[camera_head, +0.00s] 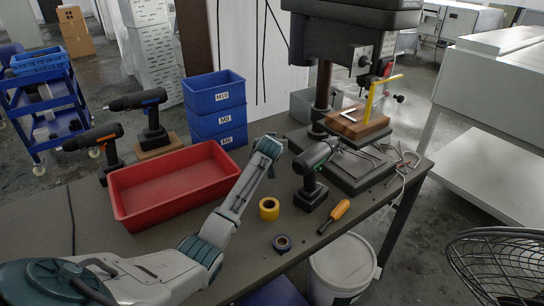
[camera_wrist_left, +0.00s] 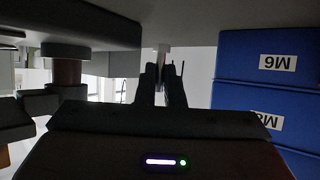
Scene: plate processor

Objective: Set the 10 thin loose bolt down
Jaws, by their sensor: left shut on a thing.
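My left arm reaches across the workbench from the left in the head view. Its gripper (camera_head: 271,146) hangs over the bench to the right of the red tray (camera_head: 178,182) and the blue bins. In the left wrist view the fingers (camera_wrist_left: 161,76) are close together, shut on a small thin thing taken to be the bolt. It is too dark and small there to make out its shape. No loose bolt can be made out on the bench. My right gripper is not in view.
Blue bins labelled M10 (camera_head: 214,92), M8 (camera_head: 220,121) and M6 (camera_head: 228,139) stand behind the tray. A drill press (camera_head: 340,60) is at right.

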